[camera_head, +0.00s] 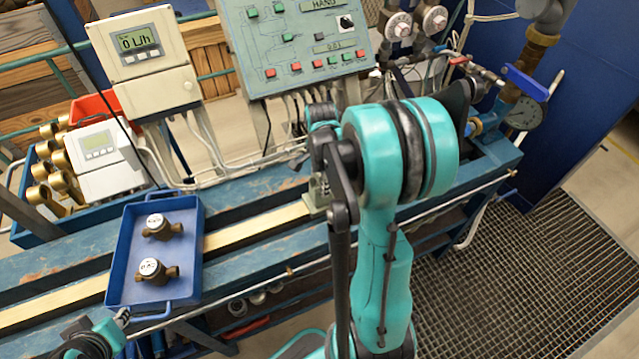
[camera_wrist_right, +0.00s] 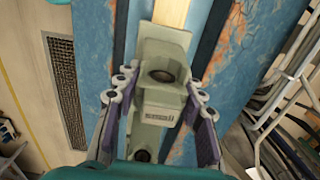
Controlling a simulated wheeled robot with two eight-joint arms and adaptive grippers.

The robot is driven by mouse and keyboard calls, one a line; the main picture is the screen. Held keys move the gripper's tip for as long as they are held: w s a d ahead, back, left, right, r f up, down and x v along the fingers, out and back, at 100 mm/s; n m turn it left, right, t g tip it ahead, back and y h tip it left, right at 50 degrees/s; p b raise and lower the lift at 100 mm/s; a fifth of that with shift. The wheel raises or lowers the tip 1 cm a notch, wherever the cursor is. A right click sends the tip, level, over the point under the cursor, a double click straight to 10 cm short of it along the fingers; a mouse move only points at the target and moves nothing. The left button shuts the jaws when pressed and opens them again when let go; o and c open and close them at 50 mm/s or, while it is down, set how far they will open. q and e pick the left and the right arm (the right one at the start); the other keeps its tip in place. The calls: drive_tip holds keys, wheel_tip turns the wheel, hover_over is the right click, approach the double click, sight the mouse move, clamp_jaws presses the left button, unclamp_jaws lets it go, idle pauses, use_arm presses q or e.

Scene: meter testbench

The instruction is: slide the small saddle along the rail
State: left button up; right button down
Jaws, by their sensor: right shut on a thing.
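The small saddle (camera_wrist_right: 163,110) is a grey-green block with a round dark socket and a small label. It sits on the pale brass-coloured rail (camera_wrist_right: 172,12) of the blue bench. My right gripper (camera_wrist_right: 160,84) is shut on it, with a finger on either side. In the head view only part of the saddle (camera_head: 318,192) shows, just left of my teal right arm, which hides the rest and most of the gripper.
A blue tray (camera_head: 196,268) with two brass meters (camera_head: 160,228) (camera_head: 152,271) stands across the rail at the left. A control panel (camera_head: 300,45) and a flow display (camera_head: 145,58) stand behind. Pipes and a gauge (camera_head: 525,113) crowd the right end.

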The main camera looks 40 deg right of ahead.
drive_tip(key=c, duration=0.9)
unclamp_jaws()
drive_tip(key=shift+o, duration=0.2)
wheel_tip(320, 180, up, 12)
drive_tip(key=s+a+f+n+t+b, duration=0.3)
drive_tip(key=a+n, duration=0.7)
drive_tip(key=s+a+f+n+t+b, duration=0.3)
drive_tip(key=a+n+t, duration=0.1)
drive_tip(key=a+n, duration=0.7)
